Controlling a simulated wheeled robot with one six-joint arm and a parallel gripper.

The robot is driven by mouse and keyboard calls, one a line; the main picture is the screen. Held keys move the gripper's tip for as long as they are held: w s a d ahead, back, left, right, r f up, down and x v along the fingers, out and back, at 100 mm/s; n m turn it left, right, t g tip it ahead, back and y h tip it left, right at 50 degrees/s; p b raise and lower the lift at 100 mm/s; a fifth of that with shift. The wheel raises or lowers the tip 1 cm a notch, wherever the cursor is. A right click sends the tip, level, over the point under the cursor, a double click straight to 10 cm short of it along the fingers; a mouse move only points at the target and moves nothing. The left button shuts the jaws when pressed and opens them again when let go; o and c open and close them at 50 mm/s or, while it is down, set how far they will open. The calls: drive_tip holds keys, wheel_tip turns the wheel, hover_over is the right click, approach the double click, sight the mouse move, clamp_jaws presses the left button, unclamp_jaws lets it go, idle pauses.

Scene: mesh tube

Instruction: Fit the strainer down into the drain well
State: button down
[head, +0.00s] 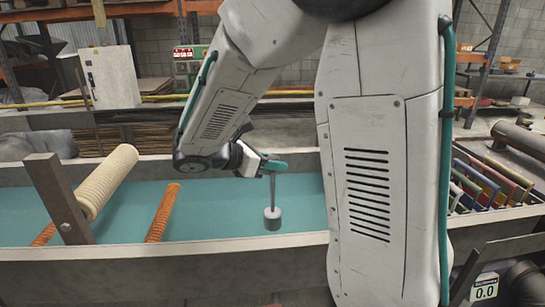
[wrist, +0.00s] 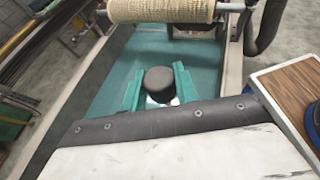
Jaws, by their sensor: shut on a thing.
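My gripper (head: 273,166) is above the teal trough, pointing down. Its teal fingers are shut on the strainer, just under a dark round knob (wrist: 160,82) in the wrist view. In the head view the strainer shows as a thin grey stem with a short grey cylinder (head: 272,220) at its lower end. It hangs about upright over the teal floor; I cannot tell whether its lower end touches anything. I cannot make out the drain well in either view.
The long trough (head: 225,215) has raised pale walls. A cream roller (head: 107,180) and an orange ribbed roller (head: 162,213) lie to the left, near a brown post (head: 58,198). Coloured frames (head: 490,178) stand at the right. The teal floor around the strainer looks clear.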

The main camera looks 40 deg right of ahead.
sight(267, 213)
drive_tip(key=shift+f, duration=8.25)
drive_tip(key=c, duration=1)
unclamp_jaws()
drive_tip(key=v, duration=0.7)
drive_tip(key=shift+a+r, duration=0.1)
drive_tip(key=shift+a, duration=0.25)
drive_tip(key=s+a+r+m+t+y, duration=0.2)
drive_tip(key=s+r+m+y, duration=0.4)
drive_tip(key=s, duration=0.4)
drive_tip(key=s+a+r+m+t+y, duration=0.1)
drive_tip(key=s+a+r+m+y, duration=0.4)
drive_tip(key=s+r+m+y, duration=0.2)
drive_tip(key=s+r+m, duration=0.2)
drive_tip(key=s+m, duration=0.1)
drive_tip(key=shift+s+a+r+t, duration=0.2)
drive_tip(key=shift+s+a+t, duration=0.05)
drive_tip(key=shift+s+t, duration=0.15)
